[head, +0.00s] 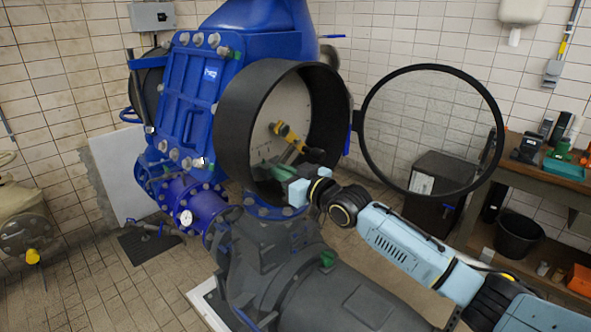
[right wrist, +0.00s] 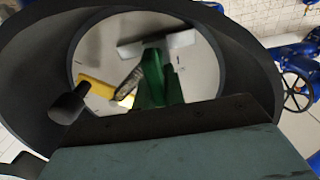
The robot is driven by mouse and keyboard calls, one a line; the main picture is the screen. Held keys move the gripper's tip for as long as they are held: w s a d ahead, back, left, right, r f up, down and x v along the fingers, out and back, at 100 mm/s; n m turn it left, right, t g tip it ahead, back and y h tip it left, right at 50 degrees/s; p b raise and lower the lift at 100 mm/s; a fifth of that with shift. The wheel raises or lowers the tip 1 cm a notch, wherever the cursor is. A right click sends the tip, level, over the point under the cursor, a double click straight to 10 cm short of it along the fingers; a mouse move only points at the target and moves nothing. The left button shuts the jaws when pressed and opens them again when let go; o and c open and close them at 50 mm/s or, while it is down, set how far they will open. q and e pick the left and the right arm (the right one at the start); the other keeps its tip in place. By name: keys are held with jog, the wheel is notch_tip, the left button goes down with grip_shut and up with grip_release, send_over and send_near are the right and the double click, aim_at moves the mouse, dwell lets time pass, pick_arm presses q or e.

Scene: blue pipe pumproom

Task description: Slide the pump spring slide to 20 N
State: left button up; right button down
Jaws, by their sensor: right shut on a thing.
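The round black housing (head: 232,130) on the blue pump stands open, with a pale plate (head: 292,103) inside. A yellow part (head: 288,134) crosses the plate; it also shows in the right wrist view (right wrist: 103,88). My right gripper (head: 270,168) reaches into the housing's lower part. In the right wrist view its green fingers (right wrist: 153,82) are together at a light grey bar, which looks like the pump spring slide (right wrist: 180,40). They are shut on it, though the gripped part is mostly hidden. No scale marks are readable. My left gripper is not in view.
The housing's round glass lid (head: 500,135) is swung open to the right, close above my right arm. A black knob (right wrist: 72,103) sticks up near the housing wall. A workbench (head: 535,172) with tools and a black bucket (head: 518,238) stand at the right.

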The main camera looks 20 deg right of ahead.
jog(key=c, duration=1.5)
grip_release()
jog(key=shift+d, duration=0.1)
jog(key=shift+s, duration=0.1)
jog(key=shift+b+v, duration=0.95)
jog(key=shift+v, duration=5.65)
